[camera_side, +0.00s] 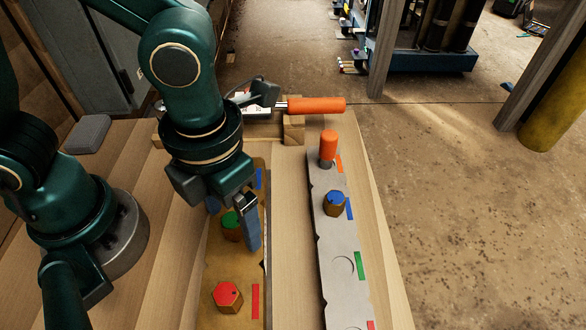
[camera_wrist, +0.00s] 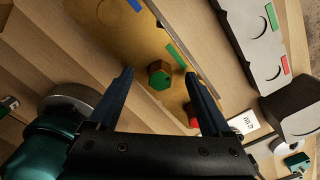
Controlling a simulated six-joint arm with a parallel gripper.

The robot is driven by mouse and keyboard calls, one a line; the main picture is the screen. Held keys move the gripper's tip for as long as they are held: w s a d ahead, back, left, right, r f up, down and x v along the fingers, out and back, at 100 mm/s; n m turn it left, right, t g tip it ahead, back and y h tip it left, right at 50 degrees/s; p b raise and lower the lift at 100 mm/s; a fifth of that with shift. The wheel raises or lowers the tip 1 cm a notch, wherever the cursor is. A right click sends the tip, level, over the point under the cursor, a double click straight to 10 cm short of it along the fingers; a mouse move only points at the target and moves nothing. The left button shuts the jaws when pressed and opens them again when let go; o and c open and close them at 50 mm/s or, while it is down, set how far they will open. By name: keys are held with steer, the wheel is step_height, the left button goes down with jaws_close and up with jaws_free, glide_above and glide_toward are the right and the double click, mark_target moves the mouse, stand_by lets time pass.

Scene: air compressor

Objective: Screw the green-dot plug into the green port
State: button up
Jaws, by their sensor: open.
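The green-dot plug (camera_side: 231,225), a brown hexagonal plug with a green top, stands upright on the tan tray (camera_side: 207,285). It also shows in the wrist view (camera_wrist: 159,76). My gripper (camera_side: 231,217) is open; in the wrist view its fingers (camera_wrist: 159,76) lie on either side of the plug, with gaps between. In the side view one finger partly covers the plug's right side. The green port (camera_side: 343,266) is an empty round hole in the grey plate (camera_side: 325,235), beside a green label (camera_side: 360,265).
A red-topped plug (camera_side: 227,297) stands nearer on the tray; a finger partly hides it in the wrist view. A blue-topped plug (camera_side: 335,203) and an orange cylinder (camera_side: 328,146) stand on the grey plate. An orange-handled tool (camera_side: 316,105) lies at the back.

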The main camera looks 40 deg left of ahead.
steer(key=shift+r, duration=4.75)
steer(key=w+a+m+t, duration=0.1)
steer(key=a+m, duration=0.5)
steer(key=m, duration=1.2)
steer(key=a+m+t, duration=0.4)
steer(key=a+m, duration=0.3)
steer(key=m, duration=1.1)
steer(key=shift+w+f+t, duration=0.25)
steer(key=shift+w+t, duration=0.05)
steer(key=shift+w, duration=0.05)
